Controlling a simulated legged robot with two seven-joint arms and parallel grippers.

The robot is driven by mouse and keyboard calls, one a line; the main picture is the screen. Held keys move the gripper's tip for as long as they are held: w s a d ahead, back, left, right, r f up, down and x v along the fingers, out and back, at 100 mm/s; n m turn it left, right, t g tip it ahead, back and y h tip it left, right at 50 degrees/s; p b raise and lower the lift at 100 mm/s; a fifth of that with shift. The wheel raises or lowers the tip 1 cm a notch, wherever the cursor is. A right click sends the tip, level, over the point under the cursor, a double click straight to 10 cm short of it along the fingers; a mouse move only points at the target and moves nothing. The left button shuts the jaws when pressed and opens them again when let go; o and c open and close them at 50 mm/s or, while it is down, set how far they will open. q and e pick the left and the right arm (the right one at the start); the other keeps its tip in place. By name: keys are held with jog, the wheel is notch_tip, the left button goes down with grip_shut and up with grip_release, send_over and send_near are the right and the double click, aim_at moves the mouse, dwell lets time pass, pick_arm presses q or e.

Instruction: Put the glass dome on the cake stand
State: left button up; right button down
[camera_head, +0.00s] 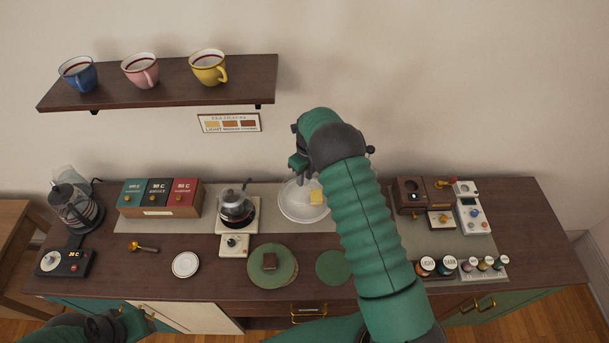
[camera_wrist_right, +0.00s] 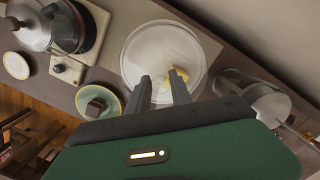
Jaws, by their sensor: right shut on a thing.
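The pale round cake stand (camera_head: 303,212) is at the middle back of the counter, with a yellow piece of cake (camera_head: 316,196) on it. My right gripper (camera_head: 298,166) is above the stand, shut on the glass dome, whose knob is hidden. In the right wrist view the fingers (camera_wrist_right: 162,88) point down over the stand. The clear dome is hard to tell from the pale disc beneath it. I cannot tell whether its rim touches the stand. My left gripper (camera_head: 125,324) is low at the left edge, its fingers unclear.
Left of the stand is a kettle (camera_head: 236,206) on a burner. In front are a green plate (camera_head: 287,281) with a brown cake and a green disc (camera_head: 335,267). Grinders (camera_head: 411,194) and jars (camera_head: 426,265) stand right. A shelf (camera_head: 110,93) with mugs hangs above.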

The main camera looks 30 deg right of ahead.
jog(key=shift+w+d, duration=0.1)
jog(key=shift+f, duration=0.15)
dwell(0.5)
jog(key=c, duration=1.1)
grip_release()
jog(key=shift+r+b, duration=0.2)
jog(key=shift+b, duration=0.1)
jog(key=r+b, duration=0.1)
jog(key=r, duration=0.4)
jog(key=s+r+b, duration=0.1)
jog(key=r, duration=0.5)
jog(key=r+b, duration=0.2)
jog(key=r, duration=0.3)
jog(key=shift+s+r, duration=0.15)
jog(key=shift+s, duration=0.15)
jog(key=shift+d, duration=0.1)
